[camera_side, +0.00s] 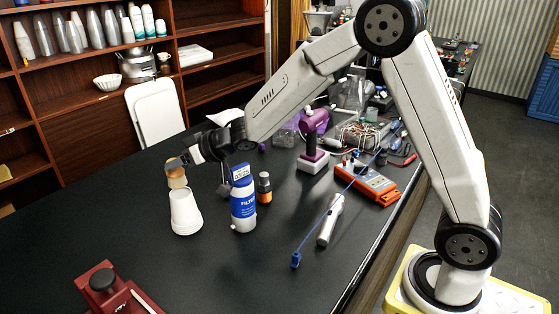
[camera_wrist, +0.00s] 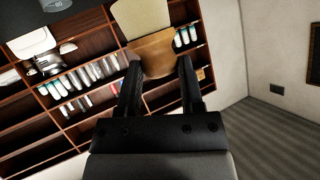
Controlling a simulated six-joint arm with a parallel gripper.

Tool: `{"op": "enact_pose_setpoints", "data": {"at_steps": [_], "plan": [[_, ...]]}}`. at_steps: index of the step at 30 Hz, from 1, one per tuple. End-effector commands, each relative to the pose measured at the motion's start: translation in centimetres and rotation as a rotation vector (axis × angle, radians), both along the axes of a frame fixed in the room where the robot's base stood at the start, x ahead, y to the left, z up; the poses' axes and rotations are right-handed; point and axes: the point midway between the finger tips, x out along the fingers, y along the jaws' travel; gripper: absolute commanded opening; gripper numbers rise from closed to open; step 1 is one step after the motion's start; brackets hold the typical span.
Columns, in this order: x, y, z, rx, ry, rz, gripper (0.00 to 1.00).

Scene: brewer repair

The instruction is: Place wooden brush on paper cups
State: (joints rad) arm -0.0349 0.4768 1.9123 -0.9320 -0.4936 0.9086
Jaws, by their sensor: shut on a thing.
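The wooden brush (camera_wrist: 155,52) is between the two fingers of my gripper (camera_wrist: 160,68) in the wrist view. Its brown wooden part is at the fingertips and a cream part extends beyond. In the side view, my gripper (camera_side: 178,162) is over the far left part of the black table, with the brush (camera_side: 177,180) just below it. The white paper cups (camera_side: 186,214) stand upside down in a stack on the table. The brush appears right at the top of the stack. I cannot tell whether it touches the cups or is behind them.
A white and blue filter bottle (camera_side: 243,207) stands right of the cups, with a small dark bottle (camera_side: 264,188) beside it. A red device (camera_side: 108,290) is at the front left.

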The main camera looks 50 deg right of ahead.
Motion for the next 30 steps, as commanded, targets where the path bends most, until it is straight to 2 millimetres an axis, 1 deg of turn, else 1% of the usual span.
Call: {"op": "enact_pose_setpoints", "data": {"at_steps": [1,3,6,20,21,24,30], "plan": [[-0.1,0.0,-0.8,0.000,0.004,0.000,0.00],[-0.1,0.0,-1.6,0.001,0.005,0.000,0.00],[-0.1,0.0,-2.3,0.000,0.004,-0.001,0.00],[-0.1,0.0,-2.8,0.000,0.002,0.000,0.00],[-0.1,0.0,-2.8,0.000,0.002,0.000,0.54],[-0.1,0.0,-2.8,0.000,0.002,0.000,0.83],[-0.1,0.0,-2.8,0.000,0.003,0.000,0.83]]}}
